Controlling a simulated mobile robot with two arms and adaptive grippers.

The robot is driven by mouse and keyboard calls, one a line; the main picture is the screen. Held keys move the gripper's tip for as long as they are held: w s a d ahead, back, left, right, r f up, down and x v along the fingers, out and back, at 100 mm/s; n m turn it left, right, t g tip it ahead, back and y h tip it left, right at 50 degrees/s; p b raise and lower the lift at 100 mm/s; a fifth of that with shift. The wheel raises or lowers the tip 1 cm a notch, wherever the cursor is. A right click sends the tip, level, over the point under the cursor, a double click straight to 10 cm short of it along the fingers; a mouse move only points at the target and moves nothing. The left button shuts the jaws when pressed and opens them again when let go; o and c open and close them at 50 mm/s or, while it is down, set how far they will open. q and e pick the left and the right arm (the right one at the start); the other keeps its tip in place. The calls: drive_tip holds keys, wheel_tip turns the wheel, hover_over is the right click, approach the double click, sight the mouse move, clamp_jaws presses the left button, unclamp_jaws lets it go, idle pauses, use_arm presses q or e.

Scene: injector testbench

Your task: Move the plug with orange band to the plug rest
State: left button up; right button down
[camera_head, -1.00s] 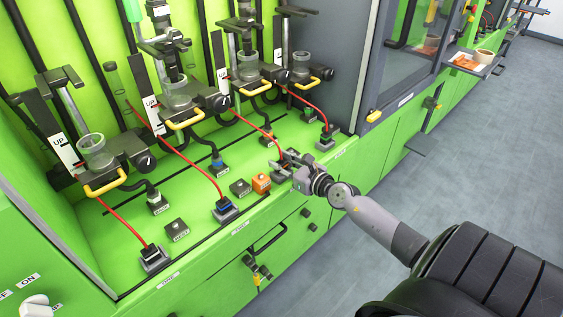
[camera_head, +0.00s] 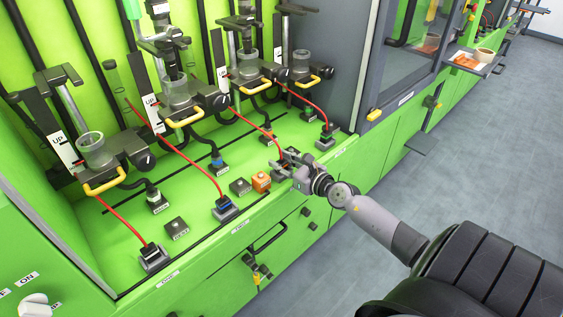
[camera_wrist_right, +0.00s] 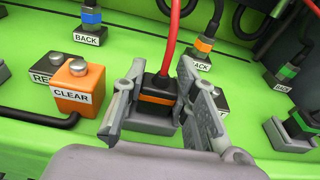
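The black plug with an orange band (camera_wrist_right: 158,97) stands upright in a grey block on the green bench, with a red cable rising from its top. My right gripper (camera_wrist_right: 160,82) is around it, one finger on each side. The fingers look open, with narrow gaps beside the plug; no firm contact shows. In the head view my right gripper (camera_head: 284,163) is low at the bench's front part and mostly hides this plug. I cannot tell which grey block is the plug rest. My left gripper is not in view.
An orange CLEAR button box (camera_wrist_right: 80,88) stands close left of the gripper. Another orange-banded plug (camera_wrist_right: 204,46) sits behind, in a block labelled BACK. A blue-banded plug (camera_head: 222,205) and several red cables are nearby. Injector stands (camera_head: 182,97) with yellow handles rise behind.

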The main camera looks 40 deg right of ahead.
drive_tip(key=c, duration=1.2)
unclamp_jaws()
drive_tip(key=s+r, duration=0.1)
drive_tip(key=s, duration=1.1)
drive_tip(key=shift+d+r, duration=0.4)
drive_tip(key=shift+d, duration=0.05)
drive_tip(key=shift+f, duration=0.1)
